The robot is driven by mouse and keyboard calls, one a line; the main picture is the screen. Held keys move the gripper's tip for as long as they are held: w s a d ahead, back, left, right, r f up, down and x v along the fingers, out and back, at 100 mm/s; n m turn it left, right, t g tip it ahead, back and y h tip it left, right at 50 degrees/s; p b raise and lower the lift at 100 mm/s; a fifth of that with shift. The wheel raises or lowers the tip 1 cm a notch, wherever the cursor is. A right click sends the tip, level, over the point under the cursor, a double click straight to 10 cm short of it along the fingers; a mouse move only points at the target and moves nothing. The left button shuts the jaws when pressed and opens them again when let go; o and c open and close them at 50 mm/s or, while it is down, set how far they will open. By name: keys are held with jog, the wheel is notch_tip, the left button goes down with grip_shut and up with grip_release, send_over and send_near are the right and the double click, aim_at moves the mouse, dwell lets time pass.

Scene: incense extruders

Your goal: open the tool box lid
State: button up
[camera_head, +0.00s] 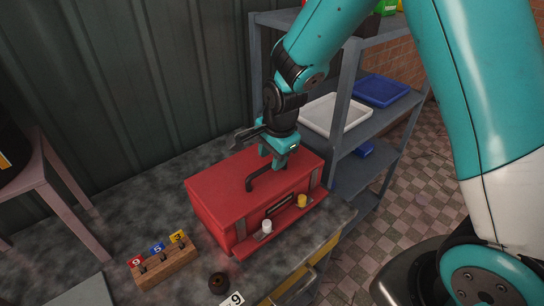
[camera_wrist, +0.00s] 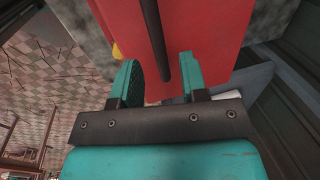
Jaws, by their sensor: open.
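The red tool box (camera_head: 222,192) stands on the dark worktop with its lid down. A dark handle (camera_head: 252,184) is on top of the lid. My gripper (camera_head: 272,162) is over the lid, close to the handle's far end. In the wrist view, my gripper (camera_wrist: 160,75) is open, with the dark handle (camera_wrist: 155,35) running between its two teal fingers. I cannot tell whether either finger touches it. The red lid (camera_wrist: 215,30) fills the space behind the fingers.
A wooden block (camera_head: 163,268) with numbered tags stands left of the box. A white knob (camera_head: 266,226) and a yellow knob (camera_head: 302,201) sit on the box's front ledge. A grey shelf (camera_head: 350,150) with a white tray (camera_head: 333,115) stands close behind on the right.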

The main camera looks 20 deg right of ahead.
jog(key=shift+w+a+f, duration=0.1)
jog(key=shift+w+f, duration=0.1)
jog(key=shift+f, duration=0.8)
grip_shut()
